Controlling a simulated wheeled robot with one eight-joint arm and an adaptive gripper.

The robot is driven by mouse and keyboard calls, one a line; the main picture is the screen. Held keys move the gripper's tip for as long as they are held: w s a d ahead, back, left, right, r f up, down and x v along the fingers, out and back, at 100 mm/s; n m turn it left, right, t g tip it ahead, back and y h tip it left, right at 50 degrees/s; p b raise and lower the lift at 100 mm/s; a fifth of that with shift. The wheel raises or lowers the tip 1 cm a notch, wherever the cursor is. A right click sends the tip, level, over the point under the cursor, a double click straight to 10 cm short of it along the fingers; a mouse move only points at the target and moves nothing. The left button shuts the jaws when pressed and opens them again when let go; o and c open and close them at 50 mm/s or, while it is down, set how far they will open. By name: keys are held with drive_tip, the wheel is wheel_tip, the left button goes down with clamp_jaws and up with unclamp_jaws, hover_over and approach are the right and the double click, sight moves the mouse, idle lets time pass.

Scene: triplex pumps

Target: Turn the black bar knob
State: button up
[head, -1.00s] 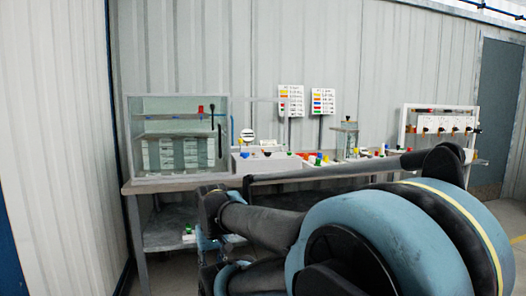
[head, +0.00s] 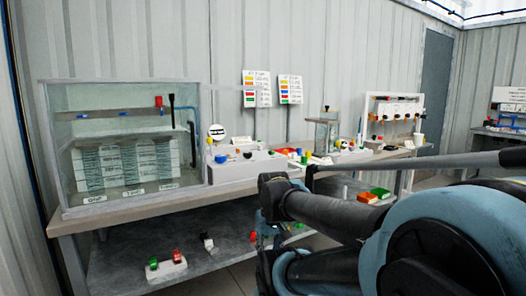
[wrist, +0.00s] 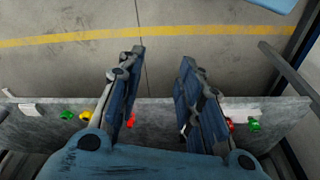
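I cannot single out the black bar knob for certain. A small dark-topped part sits on a white block (head: 208,244) on the lower shelf in the head view, too small to tell its shape. My gripper (wrist: 162,56) is open and empty in the wrist view, its two blue fingers apart above the floor and the grey shelf. In the head view my arm hides most of the gripper in front of the bench.
The bench (head: 120,213) carries a glass tank (head: 130,100), a white tray (head: 240,170) with coloured knobs, and a rack (head: 394,98) at right. A lower shelf (head: 118,262) holds a block with green and red knobs (head: 167,268). Floor beyond the shelf (wrist: 225,65) is clear.

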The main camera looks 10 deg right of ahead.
drive_tip(key=shift+w, duration=0.35)
drive_tip(key=o, duration=0.4)
drive_tip(key=shift+r, duration=0.1)
drive_tip(key=shift+o, duration=0.7)
wheel_tip(320, 180, up, 3)
drive_tip(key=shift+w+f+n, duration=0.15)
drive_tip(key=shift+n, duration=0.15)
wheel_tip(320, 180, up, 36)
drive_tip(key=n+g, duration=0.2)
drive_tip(key=n, duration=1.4)
hover_over(247, 153)
drive_tip(key=f, duration=1.6)
drive_tip(key=shift+w+f, duration=0.3)
drive_tip(key=shift+w, duration=0.1)
